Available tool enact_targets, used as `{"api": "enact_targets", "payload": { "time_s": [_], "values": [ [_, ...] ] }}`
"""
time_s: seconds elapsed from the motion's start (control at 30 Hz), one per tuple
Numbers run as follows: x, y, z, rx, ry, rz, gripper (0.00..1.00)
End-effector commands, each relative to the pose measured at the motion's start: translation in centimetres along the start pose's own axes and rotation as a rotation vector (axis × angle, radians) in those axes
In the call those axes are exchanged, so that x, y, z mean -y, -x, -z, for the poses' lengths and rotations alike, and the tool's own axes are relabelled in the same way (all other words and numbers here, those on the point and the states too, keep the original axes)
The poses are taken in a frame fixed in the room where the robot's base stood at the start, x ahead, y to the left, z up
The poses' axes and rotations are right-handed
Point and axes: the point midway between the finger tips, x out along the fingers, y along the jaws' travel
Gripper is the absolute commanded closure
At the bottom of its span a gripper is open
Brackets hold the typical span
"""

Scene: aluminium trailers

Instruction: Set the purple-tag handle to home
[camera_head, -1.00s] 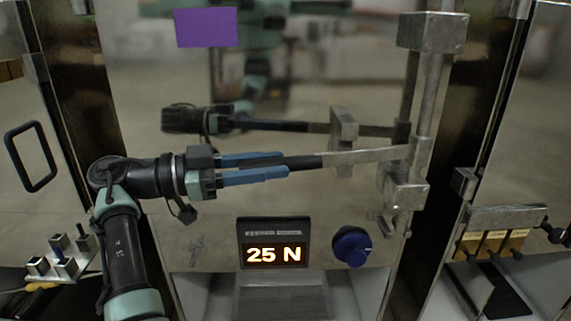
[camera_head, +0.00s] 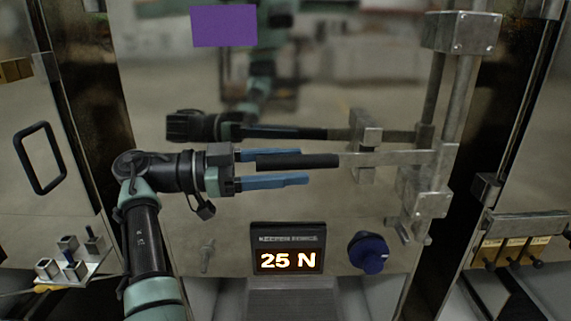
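The purple tag (camera_head: 224,26) is on the shiny metal panel, upper left of the handle. The handle has a black grip (camera_head: 297,162) and a flat metal bar (camera_head: 388,157) reaching right to a bracket on upright rods. It lies about level. My gripper (camera_head: 303,166) comes from the left with two blue fingers apart. The upper finger is partly behind the grip's top edge. The lower finger is below the grip, with a clear gap. The grip's left end shows between the fingers.
A lit display (camera_head: 287,248) reads "25 N" below the handle. A blue knob (camera_head: 368,253) is right of it. A metal block (camera_head: 462,32) tops the rods. The panel mirrors my arm and the handle. Neighbouring panels stand left and right, one with a black pull (camera_head: 40,158).

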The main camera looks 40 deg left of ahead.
Motion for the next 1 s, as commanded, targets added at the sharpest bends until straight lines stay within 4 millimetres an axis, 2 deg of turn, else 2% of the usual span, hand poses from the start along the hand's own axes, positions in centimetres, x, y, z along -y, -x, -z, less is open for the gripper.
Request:
{"api": "enact_targets", "payload": {
  "time_s": [0.27, 0.43, 0.8, 1.0],
  "values": [
    [0.0, 0.1, 0.2, -0.002, -0.003, 0.0, 0.38],
    [0.1, 1.4, 0.4, -0.002, -0.002, 0.002, 0.38],
    [0.1, 9.4, 0.4, -0.002, 0.001, 0.003, 0.38],
    [0.1, 11.8, 0.1, -0.001, -0.001, 0.0, 0.38]
  ]
}}
